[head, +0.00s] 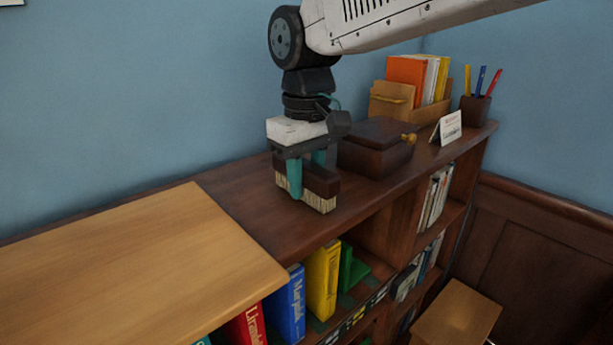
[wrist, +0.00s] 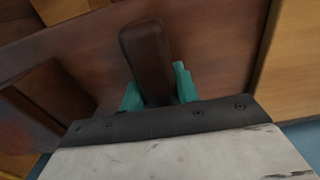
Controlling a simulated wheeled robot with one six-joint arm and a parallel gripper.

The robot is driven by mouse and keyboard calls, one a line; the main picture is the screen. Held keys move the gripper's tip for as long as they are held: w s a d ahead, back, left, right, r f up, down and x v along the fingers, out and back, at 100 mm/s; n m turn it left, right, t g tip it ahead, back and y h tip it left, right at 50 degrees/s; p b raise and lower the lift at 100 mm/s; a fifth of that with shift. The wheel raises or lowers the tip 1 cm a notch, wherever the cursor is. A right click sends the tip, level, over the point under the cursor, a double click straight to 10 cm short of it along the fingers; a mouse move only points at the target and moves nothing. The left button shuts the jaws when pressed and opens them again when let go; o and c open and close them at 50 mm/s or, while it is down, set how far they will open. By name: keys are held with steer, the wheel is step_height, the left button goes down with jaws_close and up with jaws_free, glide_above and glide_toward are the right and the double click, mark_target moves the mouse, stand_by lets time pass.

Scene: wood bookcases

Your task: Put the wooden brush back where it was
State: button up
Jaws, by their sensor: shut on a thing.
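The wooden brush (head: 322,184) has a dark brown back and pale bristles pointing down. My gripper (head: 306,172) is shut on it, with teal fingers on either side of its back. The brush is over the dark bookcase top (head: 245,196), near its front edge; its bristles are at or just above the surface, and I cannot tell if they touch. In the wrist view the brush (wrist: 147,50) shows as a long dark back between the teal fingertips (wrist: 158,90). Part of its back is hidden by the gripper.
A dark lidded box (head: 372,156) with a brass knob stands close right of the brush. Beyond it are a file holder (head: 392,103), a small white card (head: 448,128) and a pen cup (head: 474,109). A lighter wood top (head: 140,265) lies left; books (head: 322,280) fill shelves below.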

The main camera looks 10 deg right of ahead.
mark_target(307, 163)
steer(key=shift+f, duration=0.1)
steer(key=o, duration=1)
steer(key=shift+f, duration=0.1)
steer(key=shift+c, duration=0.2)
step_height(307, 163, up, 12)
steer(key=shift+r, duration=0.2)
steer(key=s+d+f+m+t, duration=0.1)
steer(key=s+d+f+m, duration=0.5)
steer(key=s+d+f, duration=1.2)
steer(key=s+d, duration=0.1)
steer(key=d, duration=0.1)
steer(key=shift+d+m, duration=0.3)
steer(key=shift+m, duration=0.1)
steer(key=shift+s+f, duration=0.1)
